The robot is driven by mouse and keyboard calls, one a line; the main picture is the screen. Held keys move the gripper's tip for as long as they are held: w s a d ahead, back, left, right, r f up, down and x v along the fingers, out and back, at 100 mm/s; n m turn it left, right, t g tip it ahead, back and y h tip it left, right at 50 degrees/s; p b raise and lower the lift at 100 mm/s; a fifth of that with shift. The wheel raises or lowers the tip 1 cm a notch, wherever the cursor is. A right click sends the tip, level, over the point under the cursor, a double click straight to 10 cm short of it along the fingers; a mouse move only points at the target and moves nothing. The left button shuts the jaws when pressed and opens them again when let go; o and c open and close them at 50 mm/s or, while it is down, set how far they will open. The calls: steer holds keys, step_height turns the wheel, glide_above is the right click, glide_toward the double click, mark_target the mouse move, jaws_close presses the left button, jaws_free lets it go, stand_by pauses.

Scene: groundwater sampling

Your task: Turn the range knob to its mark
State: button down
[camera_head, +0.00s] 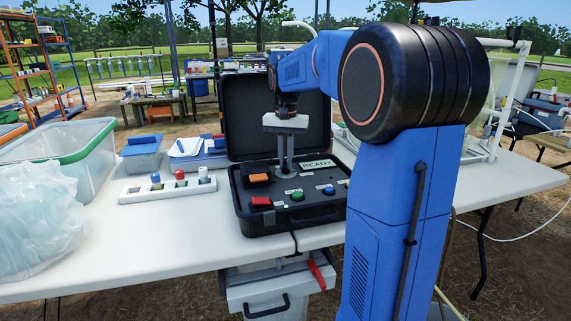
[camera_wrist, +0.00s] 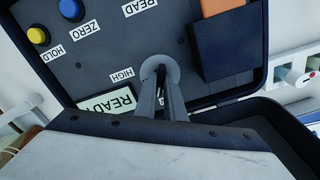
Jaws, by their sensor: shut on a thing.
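The range knob is mostly hidden between my fingertips; a round grey disc (camera_wrist: 154,64) shows around them in the wrist view, beside a HIGH label (camera_wrist: 122,74). My gripper (camera_head: 286,172) points down at the panel of an open black case (camera_head: 320,213) and is shut on the knob. Its fingers (camera_wrist: 161,82) also show in the wrist view. The knob's pointer and its mark cannot be made out. A display (camera_head: 318,165) on the panel reads READY.
The panel also has a red control (camera_head: 261,202), a green button (camera_head: 297,196), a blue button (camera_head: 329,190) and an orange block (camera_head: 258,179). The raised lid (camera_head: 246,108) stands behind. A white rack (camera_head: 160,193) of capped bottles and a clear bin (camera_head: 83,165) are left.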

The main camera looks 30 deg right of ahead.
steer(key=m, duration=1.2)
steer(key=c, duration=1.8)
jaws_free()
steer(key=shift+o, duration=0.2)
step_height(320, 180, up, 17)
steer(key=shift+r, duration=0.2)
